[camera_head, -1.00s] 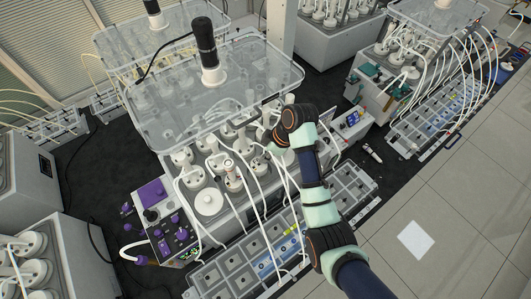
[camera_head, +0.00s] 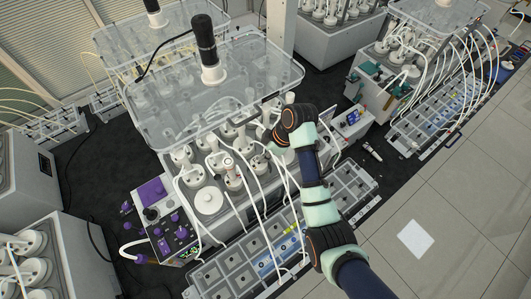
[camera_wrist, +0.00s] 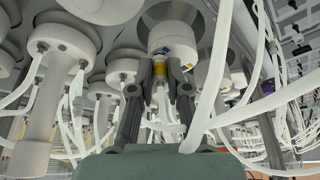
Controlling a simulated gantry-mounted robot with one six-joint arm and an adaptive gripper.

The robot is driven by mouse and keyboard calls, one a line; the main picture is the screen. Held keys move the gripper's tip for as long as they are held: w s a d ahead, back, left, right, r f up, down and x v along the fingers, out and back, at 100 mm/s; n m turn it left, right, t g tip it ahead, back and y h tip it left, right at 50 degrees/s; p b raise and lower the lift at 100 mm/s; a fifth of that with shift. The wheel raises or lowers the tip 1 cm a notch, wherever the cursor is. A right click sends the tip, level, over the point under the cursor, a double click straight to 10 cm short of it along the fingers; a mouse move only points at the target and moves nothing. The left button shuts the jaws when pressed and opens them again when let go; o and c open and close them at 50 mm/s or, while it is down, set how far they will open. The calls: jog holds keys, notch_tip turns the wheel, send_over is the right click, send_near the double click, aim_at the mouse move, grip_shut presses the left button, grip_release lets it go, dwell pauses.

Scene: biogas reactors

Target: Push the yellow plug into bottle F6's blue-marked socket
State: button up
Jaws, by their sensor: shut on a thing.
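In the wrist view my gripper (camera_wrist: 167,70) is shut on the yellow plug (camera_wrist: 154,76), which sits upright between the fingers just under a white bottle cap (camera_wrist: 172,38). A small blue and yellow mark (camera_wrist: 164,50) shows on the cap's lower edge, just above the plug. I cannot tell whether the plug touches the socket or is in it; the fingers hide part of it. No label F6 can be read. In the head view the wrist of my arm is at the right side of the central reactor (camera_head: 225,150), and the fingers and plug are hidden or too small to see.
White hoses (camera_wrist: 228,60) cross close to the right of my gripper, and other capped bottles (camera_wrist: 63,45) with hoses stand at the left. In the head view a clear cover (camera_head: 215,75) lies above the bottles, and a grey tray rack (camera_head: 220,285) stands in front.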

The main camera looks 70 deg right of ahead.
jog(key=shift+f, duration=0.4)
dwell(0.5)
jog(key=o, duration=0.8)
jog(key=shift+o, duration=0.2)
jog(key=shift+s+r, duration=0.1)
jog(key=shift+r, duration=0.2)
jog(key=s+d, duration=0.2)
jog(key=s, duration=1)
jog(key=shift+r, duration=0.25)
jog(key=shift+d, duration=0.1)
